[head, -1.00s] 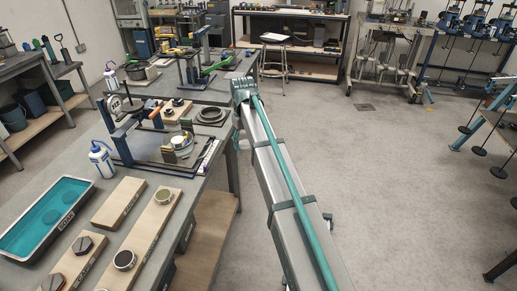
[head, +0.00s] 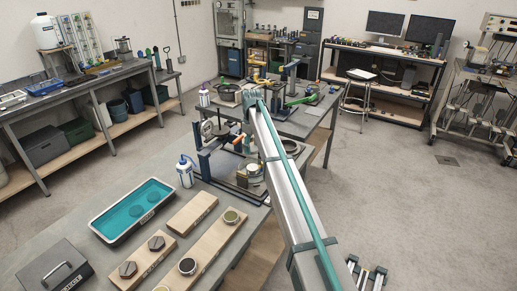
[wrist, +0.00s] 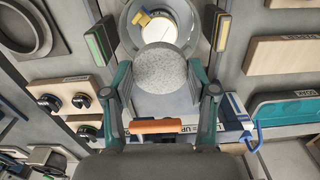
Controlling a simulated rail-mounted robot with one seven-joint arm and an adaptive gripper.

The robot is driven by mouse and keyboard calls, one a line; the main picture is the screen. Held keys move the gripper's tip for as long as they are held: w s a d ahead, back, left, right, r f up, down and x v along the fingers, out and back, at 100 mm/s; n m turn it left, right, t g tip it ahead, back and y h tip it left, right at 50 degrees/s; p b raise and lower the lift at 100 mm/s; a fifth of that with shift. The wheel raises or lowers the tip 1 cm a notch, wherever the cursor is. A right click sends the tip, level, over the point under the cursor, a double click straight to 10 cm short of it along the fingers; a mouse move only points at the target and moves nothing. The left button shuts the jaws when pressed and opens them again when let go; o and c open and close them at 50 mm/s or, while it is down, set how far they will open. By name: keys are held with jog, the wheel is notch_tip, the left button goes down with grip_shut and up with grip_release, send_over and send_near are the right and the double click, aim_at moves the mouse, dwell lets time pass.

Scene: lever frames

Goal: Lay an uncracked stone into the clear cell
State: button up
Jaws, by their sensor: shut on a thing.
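My gripper (wrist: 162,74) is shut on a round, speckled grey stone (wrist: 164,68) in the wrist view. No crack shows on the face that I see. Beyond the stone is a round grey-rimmed vessel (wrist: 130,22) with a white disc and a yellow piece inside, likely the clear cell. The stone overlaps its near edge in the picture; I cannot tell the height between them. In the head view my arm hides the gripper and most of the cell area. Two round shapes lie in a tray of teal liquid (head: 118,222); I cannot tell whether they are cracked.
An orange handle (wrist: 155,126) shows close to my gripper in the wrist view. A blue-capped bottle (head: 185,173) stands left of the frame fixture (head: 205,160). Open floor lies to the right.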

aim_at(253, 167)
jog(key=shift+f+b, duration=1.55)
jog(key=shift+f, duration=2.7)
jog(key=shift+f, duration=0.2)
jog(key=o, duration=1.3)
jog(key=shift+c, duration=0.2)
